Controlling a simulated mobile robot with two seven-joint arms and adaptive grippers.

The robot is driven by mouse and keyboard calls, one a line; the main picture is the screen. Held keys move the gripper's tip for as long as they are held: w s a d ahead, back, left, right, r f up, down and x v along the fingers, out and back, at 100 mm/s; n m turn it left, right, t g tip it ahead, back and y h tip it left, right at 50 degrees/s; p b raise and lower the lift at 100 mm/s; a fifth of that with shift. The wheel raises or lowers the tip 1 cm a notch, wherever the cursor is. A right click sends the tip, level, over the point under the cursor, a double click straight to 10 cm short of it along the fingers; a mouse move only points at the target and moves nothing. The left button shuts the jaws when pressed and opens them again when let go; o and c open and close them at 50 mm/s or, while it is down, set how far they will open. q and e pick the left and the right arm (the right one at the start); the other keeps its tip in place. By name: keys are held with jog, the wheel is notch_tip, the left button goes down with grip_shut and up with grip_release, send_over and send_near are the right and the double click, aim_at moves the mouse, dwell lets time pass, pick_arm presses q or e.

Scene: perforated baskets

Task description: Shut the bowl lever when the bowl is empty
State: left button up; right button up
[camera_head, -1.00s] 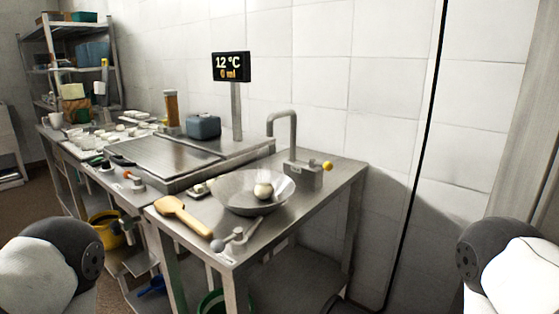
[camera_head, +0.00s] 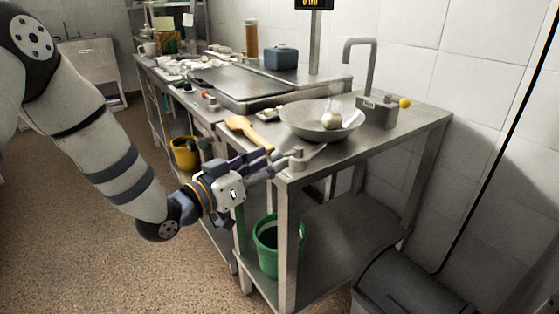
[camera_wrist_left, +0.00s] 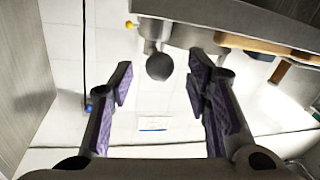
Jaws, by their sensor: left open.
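The grey metal bowl (camera_head: 290,125) sits on the steel table, with a round pale object (camera_head: 331,120) in it. I cannot tell whether it holds liquid. The bowl lever (camera_head: 297,158) is at the table's front corner, its thin arm pointing toward the bowl. My left gripper (camera_head: 272,165) is open beside the lever and partly covers it. In the left wrist view, a dark round knob (camera_wrist_left: 159,67), apparently the lever's, shows between the spread purple-padded fingers. Contact is not visible. My right gripper is out of view.
A wooden tool (camera_head: 247,131) lies left of the bowl. A tap (camera_head: 372,70) with a yellow knob (camera_head: 405,103) stands behind it. A green bucket (camera_head: 266,250) is under the table and a dark bin (camera_head: 400,285) at the right. The display is cut off above.

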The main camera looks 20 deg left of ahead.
aim_at(272, 161)
pick_arm(q)
jog(key=x, duration=0.3)
jog(key=shift+w+d, duration=0.1)
jog(key=shift+w, duration=0.05)
jog(key=shift+c, duration=0.3)
grip_shut()
